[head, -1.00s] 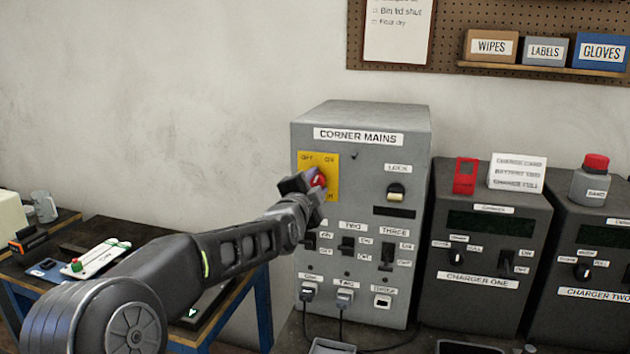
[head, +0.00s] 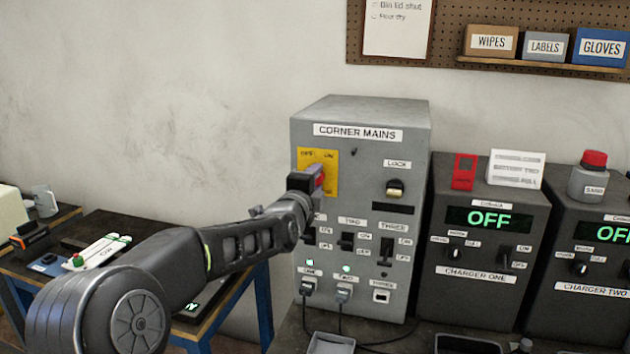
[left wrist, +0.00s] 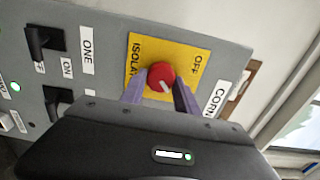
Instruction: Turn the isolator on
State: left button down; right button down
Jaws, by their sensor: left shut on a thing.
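The isolator is a red round knob (left wrist: 161,76) on a yellow plate (head: 333,172) marked OFF and ON, on the grey Corner Mains box (head: 358,113). My left gripper (head: 312,182) is at the plate and covers most of the knob in the head view. In the left wrist view its two purple fingers (left wrist: 160,92) stand on either side of the knob, shut on it. A pale pointer mark shows on the knob's face. My right gripper is not in view.
Switches One, Two (head: 346,242) and Three (head: 387,250) sit below, with plugs and cables under them. Green lamps (head: 346,268) glow above two plugs. Charger One (head: 474,275) shows OFF in green. A bench (head: 258,290) stands at left.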

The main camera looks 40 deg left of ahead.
pick_arm(q)
jog(key=c, duration=0.9)
grip_release()
jog(key=b+v, duration=0.2)
jog(key=v, duration=0.5)
jog(key=shift+s+d, duration=0.15)
jog(key=shift+s, duration=0.2)
jog(key=shift+f, duration=0.1)
